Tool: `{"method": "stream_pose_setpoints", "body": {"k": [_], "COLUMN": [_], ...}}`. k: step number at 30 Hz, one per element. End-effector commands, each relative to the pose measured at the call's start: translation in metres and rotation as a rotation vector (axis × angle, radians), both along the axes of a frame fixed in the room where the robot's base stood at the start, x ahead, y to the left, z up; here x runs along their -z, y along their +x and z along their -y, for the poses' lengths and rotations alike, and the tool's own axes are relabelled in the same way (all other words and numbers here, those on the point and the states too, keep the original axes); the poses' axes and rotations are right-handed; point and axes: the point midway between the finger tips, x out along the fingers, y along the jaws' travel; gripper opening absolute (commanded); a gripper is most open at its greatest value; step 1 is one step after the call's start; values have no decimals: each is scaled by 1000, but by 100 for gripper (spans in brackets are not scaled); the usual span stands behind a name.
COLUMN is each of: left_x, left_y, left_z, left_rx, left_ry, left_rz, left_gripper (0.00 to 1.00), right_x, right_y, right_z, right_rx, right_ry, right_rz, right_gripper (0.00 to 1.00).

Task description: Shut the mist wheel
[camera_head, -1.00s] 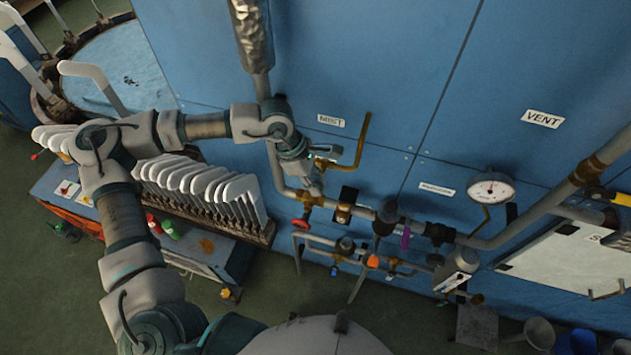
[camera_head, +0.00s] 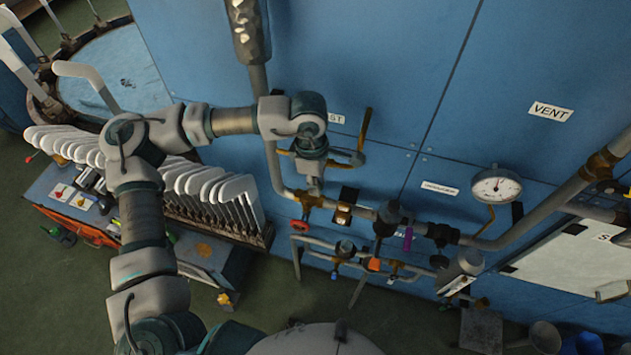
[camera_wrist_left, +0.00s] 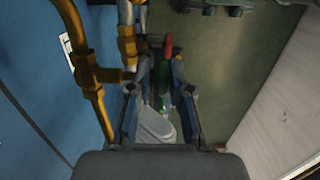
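The mist wheel, a small red handwheel (camera_head: 300,226), sits on a brass valve under the MIST label (camera_head: 333,118), which my left wrist partly covers. My left gripper (camera_head: 312,188) is just above the valve in the head view and points down at it. In the left wrist view the gripper (camera_wrist_left: 163,62) has its two fingers apart, with a gap between them. The red wheel (camera_wrist_left: 168,46) shows nearly edge-on at the fingertips, beside the brass valve (camera_wrist_left: 128,45). I cannot tell whether the fingers touch it. My right gripper is not in view.
A brass bent pipe (camera_head: 362,140) stands close to the right of my left wrist. A black-and-brass fitting (camera_head: 345,207), more pipes and a pressure gauge (camera_head: 495,187) lie to the right. A rack of white sock forms (camera_head: 215,190) is on the left.

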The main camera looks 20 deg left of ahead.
Motion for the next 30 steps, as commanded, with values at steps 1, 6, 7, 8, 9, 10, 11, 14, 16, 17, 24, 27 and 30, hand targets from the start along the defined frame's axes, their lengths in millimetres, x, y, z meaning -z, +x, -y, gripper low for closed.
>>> {"method": "stream_pose_setpoints", "body": {"k": [1,6,7,8,9,10,11,14,16,17,24,27,30], "left_x": [1,0,0,0,0,-1,-2,-9,-19,-25,-78,-97,-109], "left_y": [0,-1,-1,-1,-1,-1,-1,-1,0,0,2,2,2], "left_z": [0,0,0,0,0,0,0,0,-1,-1,-6,-7,-8], "left_rx": [0,0,0,0,0,0,0,0,-1,-1,-1,-1,-1], "left_ry": [0,-1,-1,-1,-1,-1,-1,-3,-2,-3,-2,-3,-2], "left_rz": [-1,0,0,0,0,1,1,2,3,3,2,1,-1], "left_gripper": [35,43,43,43,43,43,43,43,43,43,43,43,43], "right_x": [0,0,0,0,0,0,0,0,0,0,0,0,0], "right_y": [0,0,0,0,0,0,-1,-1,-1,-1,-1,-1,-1], "right_z": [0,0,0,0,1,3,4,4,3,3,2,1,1], "right_rx": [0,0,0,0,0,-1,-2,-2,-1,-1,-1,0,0], "right_ry": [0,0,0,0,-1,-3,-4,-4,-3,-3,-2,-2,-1], "right_rz": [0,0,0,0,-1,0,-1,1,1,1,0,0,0], "right_gripper": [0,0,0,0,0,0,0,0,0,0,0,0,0]}}
